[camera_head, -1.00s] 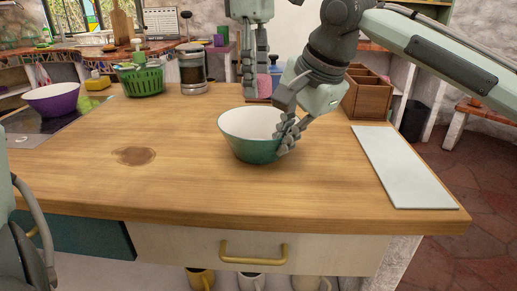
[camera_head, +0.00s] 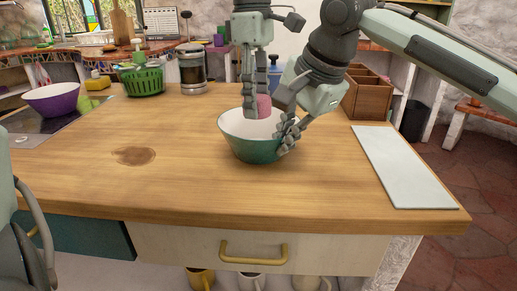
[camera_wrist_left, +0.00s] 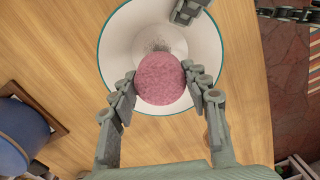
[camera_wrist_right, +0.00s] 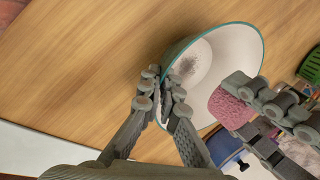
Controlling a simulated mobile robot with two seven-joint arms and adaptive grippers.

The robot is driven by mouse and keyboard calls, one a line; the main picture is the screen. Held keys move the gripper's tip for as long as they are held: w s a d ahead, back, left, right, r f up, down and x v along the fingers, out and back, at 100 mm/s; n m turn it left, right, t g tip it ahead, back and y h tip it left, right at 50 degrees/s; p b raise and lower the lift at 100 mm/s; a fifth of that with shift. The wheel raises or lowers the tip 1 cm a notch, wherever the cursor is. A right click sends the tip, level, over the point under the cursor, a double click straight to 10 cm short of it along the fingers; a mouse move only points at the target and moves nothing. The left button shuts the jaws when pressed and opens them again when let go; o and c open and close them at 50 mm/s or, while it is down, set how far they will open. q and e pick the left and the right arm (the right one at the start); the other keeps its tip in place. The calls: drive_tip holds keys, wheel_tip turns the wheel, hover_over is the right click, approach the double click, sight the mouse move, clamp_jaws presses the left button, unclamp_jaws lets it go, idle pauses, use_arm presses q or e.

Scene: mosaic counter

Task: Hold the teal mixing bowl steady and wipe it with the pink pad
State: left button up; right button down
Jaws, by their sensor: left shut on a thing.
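The teal mixing bowl (camera_head: 245,148) stands upright on the wooden counter, its white inside showing a grey smudge in the left wrist view (camera_wrist_left: 158,45) and the right wrist view (camera_wrist_right: 188,66). My right gripper (camera_head: 288,133) is shut on the bowl's right rim; in the right wrist view its fingertips (camera_wrist_right: 160,95) pinch the wall. My left gripper (camera_head: 254,108) is shut on the round pink pad (camera_head: 264,106), at the bowl's far side. The pad (camera_wrist_left: 160,79) lies between its fingers, over the bowl's opening. Whether it touches the bowl's inside, I cannot tell.
A white board (camera_head: 405,170) lies at the counter's right. A wooden divided box (camera_head: 367,98), a blue container (camera_head: 275,75), a glass jar (camera_head: 192,68) and a green basket (camera_head: 143,80) stand behind. A purple bowl (camera_head: 52,98) is at far left. The counter's left front is clear.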

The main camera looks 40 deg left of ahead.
use_arm(q)
drive_tip(key=shift+f, duration=2.95)
drive_tip(key=shift+d, duration=0.1)
